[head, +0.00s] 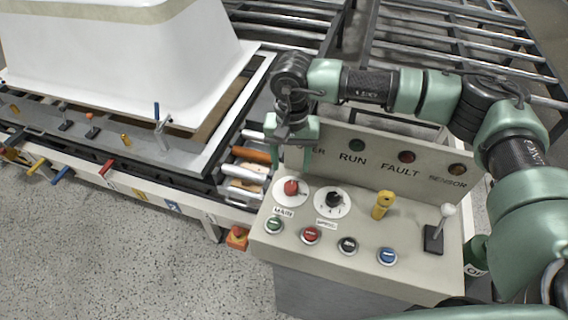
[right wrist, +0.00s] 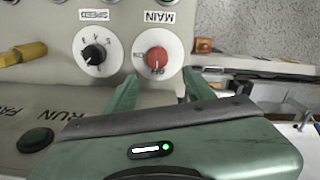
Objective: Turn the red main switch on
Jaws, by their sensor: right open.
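The red main switch (head: 291,187) is a round red knob on a white dial above the MAIN label, at the left of the sloping control panel (head: 345,262). It also shows in the right wrist view (right wrist: 157,60), upside down, with small markings on the dial. I cannot tell its setting surely. My right gripper (head: 294,155) is open and empty, pointing down just behind the knob. In the right wrist view its two fingers (right wrist: 158,82) stand apart on either side of the knob's near side, seemingly not touching it. My left gripper is not in view.
A black speed knob (head: 333,201) sits right of the switch, then a yellow handle (head: 381,205) and a joystick (head: 438,230). Several push buttons line the front. A lamp board (head: 383,163) stands behind. A white tub shell (head: 120,60) rests on the left conveyor.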

